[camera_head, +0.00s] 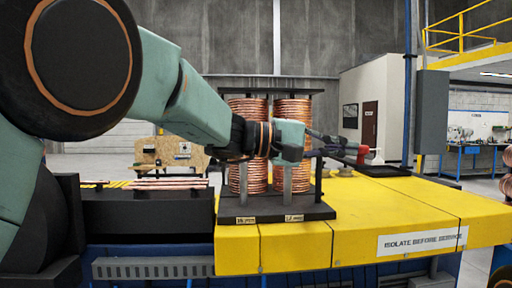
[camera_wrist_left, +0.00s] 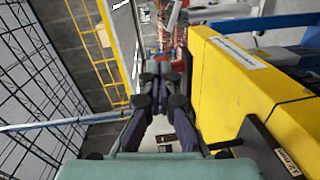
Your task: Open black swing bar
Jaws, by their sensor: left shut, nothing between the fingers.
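A black rack stands on the yellow table, with a flat base (camera_head: 275,212), a dark top bar (camera_head: 225,90) and a dark upright (camera_head: 319,172) at its right. I cannot tell for sure which part is the swing bar. Two copper tube coils (camera_head: 248,110) (camera_head: 292,108) stand in the rack. My left gripper (camera_head: 352,150) reaches across the front of the coils, and its fingers point right, past the upright. In the left wrist view the gripper (camera_wrist_left: 160,72) is shut and empty. The arm hides the middle of the coils. My right gripper is not seen.
The yellow table (camera_head: 400,205) has free room at the right. A small red object (camera_head: 362,156) and a white object (camera_head: 376,157) show near the fingertips, beside a black tray (camera_head: 388,171). Copper tubes (camera_head: 165,184) lie at left. A blue post (camera_head: 407,80) stands behind.

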